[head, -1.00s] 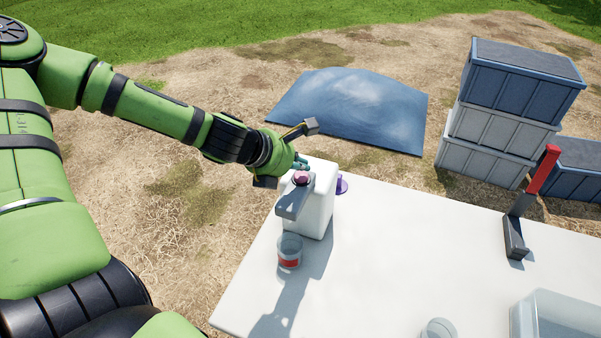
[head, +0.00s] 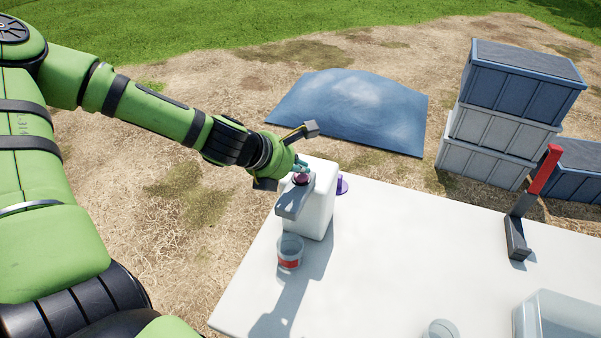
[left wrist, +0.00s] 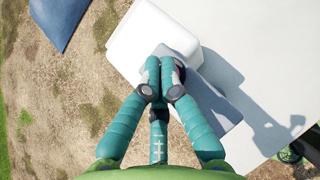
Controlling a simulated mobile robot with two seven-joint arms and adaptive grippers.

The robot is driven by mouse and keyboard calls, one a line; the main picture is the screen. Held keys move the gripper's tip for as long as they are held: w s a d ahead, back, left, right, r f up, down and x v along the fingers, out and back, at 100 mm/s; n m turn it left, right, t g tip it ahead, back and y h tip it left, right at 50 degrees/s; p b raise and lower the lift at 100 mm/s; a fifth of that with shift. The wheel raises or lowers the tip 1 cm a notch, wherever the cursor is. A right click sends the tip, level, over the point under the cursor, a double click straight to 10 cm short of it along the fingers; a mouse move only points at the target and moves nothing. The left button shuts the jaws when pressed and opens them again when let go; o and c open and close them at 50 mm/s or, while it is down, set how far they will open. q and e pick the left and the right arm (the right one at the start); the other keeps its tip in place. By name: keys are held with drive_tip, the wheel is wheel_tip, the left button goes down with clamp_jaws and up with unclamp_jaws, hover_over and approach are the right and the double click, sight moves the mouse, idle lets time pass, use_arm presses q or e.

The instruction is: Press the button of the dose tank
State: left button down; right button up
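The dose tank (head: 318,208) is a white block with a grey spout arm, standing at the table's far left corner; it also shows in the left wrist view (left wrist: 150,38). Its dark purple button (head: 300,180) sits on top of the grey arm (head: 293,202). My left gripper (head: 301,167) is right at the button, fingertips over it. In the left wrist view the teal fingers (left wrist: 165,88) are closed together and mostly hide the button. A clear cup with a red band (head: 289,252) stands under the spout. My right gripper is not in view.
The white table (head: 400,240) is mostly clear in the middle. A red-handled grey tool (head: 530,200) stands at the right, near a clear bin (head: 555,318) and a small clear cup (head: 440,330). Stacked crates (head: 500,120) and a blue tarp (head: 355,108) lie beyond.

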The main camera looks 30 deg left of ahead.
sight(299, 177)
use_arm(q)
drive_tip(key=shift+f+b, duration=0.35)
drive_tip(key=shift+f, duration=0.05)
drive_tip(key=shift+r, duration=0.15)
drive_tip(key=shift+r+p, duration=0.7)
drive_tip(key=shift+p, duration=0.05)
wheel_tip(299, 177, up, 6)
drive_tip(key=p, duration=0.5)
idle(1.9)
